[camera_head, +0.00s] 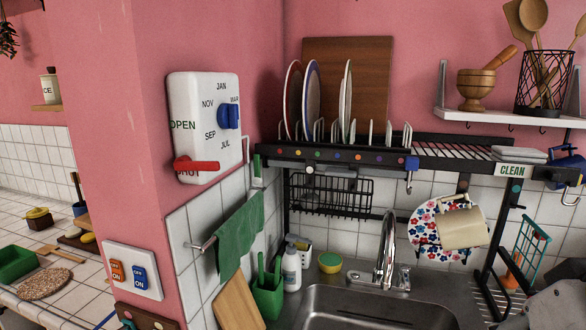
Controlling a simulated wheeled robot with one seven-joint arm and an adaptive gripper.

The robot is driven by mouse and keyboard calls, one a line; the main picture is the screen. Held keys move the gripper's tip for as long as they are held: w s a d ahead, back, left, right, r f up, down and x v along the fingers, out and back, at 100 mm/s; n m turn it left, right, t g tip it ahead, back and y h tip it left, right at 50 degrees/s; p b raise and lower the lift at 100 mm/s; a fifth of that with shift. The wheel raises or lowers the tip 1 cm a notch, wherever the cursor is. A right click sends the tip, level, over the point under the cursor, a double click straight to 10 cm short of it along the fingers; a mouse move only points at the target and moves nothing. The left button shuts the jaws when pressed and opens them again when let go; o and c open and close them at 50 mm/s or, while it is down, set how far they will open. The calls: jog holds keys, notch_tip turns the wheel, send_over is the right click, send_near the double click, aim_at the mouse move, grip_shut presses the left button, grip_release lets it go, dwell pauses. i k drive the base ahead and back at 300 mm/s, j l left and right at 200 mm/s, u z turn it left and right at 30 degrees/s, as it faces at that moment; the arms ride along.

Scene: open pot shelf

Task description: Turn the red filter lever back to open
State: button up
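The red filter lever (197,166) sits low on a white wall panel (205,95) on the pink wall, left of the sink. It lies about level, its thick end at the left and its bar reaching right. It partly covers the word SHUT. The word OPEN stands higher on the panel's left side. A blue knob (229,116) sits on the panel's right part, amid month names. My gripper is not in view; a pale grey shape at the bottom right corner may be part of my arm. Nothing touches the lever.
A towel rail with a green towel (239,234) sticks out below the panel. A dish rack (330,155) with plates stands right of it, over the sink (375,306). A switch plate (133,270) is below left. The space before the panel looks clear.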

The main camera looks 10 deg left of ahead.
aim_at(182, 163)
jog(key=u, duration=1.2)
